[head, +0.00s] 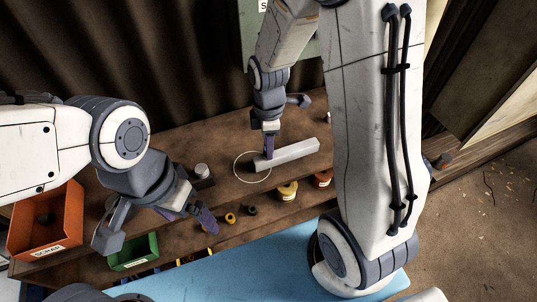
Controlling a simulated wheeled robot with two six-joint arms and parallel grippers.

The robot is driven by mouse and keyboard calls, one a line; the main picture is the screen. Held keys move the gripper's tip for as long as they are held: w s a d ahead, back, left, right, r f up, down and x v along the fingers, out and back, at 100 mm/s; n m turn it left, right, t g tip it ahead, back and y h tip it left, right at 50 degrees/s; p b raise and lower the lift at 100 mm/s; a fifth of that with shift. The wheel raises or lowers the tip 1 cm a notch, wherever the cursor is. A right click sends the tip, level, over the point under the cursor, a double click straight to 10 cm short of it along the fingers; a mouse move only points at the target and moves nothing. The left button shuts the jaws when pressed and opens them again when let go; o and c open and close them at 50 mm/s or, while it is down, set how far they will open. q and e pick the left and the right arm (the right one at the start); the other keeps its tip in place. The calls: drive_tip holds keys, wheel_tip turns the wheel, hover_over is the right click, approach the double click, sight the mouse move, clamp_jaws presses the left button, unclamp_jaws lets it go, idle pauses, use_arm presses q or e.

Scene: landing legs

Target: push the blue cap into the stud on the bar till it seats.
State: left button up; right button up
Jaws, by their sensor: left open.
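The pale grey bar (290,154) lies on the brown bench, its left end inside a thin white circle. My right gripper (269,152) points down at the bar's left end, its purple fingers touching or just over it; I cannot tell whether they grip it. My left gripper (189,213) is open over the front of the bench, left of the bar and apart from it. I see nothing between its purple fingers. I cannot make out the blue cap or the stud; the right fingers may hide the stud.
An orange bin (46,228) and a green bin (134,252) stand at the left. A pale cylinder (202,171) stands left of the circle. A yellow pot (287,190) and a red pot (322,179) stand in front of the bar. Small yellow and black rings lie near my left gripper.

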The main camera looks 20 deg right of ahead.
drive_tip(key=shift+o, duration=1.3)
wheel_tip(320, 180, up, 12)
